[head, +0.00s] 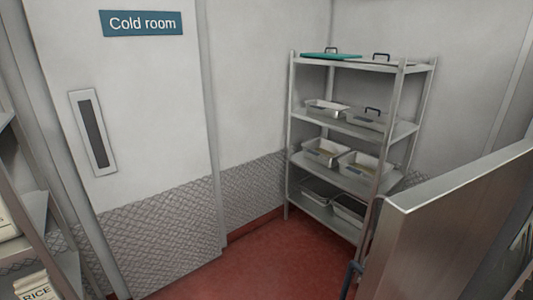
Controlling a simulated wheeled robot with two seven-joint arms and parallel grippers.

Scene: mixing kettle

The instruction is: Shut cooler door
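A brushed steel panel (425,225) stands upright at the right front, with a lighter top edge. It looks like a cooler door standing open, but its hinge and cabinet are not in view. A dark blue handle (350,278) shows low at its left side, partly cut off by the bottom of the picture. A white door (150,80) marked "Cold room" is at the left and looks shut. It has a recessed upright handle (93,133). Neither of my grippers is in view.
A steel shelf rack (402,130) with several trays and lidded pans stands in the back corner. Another shelf unit (35,210) with packets, one marked "RICE", is at the left edge. Red floor (250,265) is clear between them. Small items show at the right edge behind the panel.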

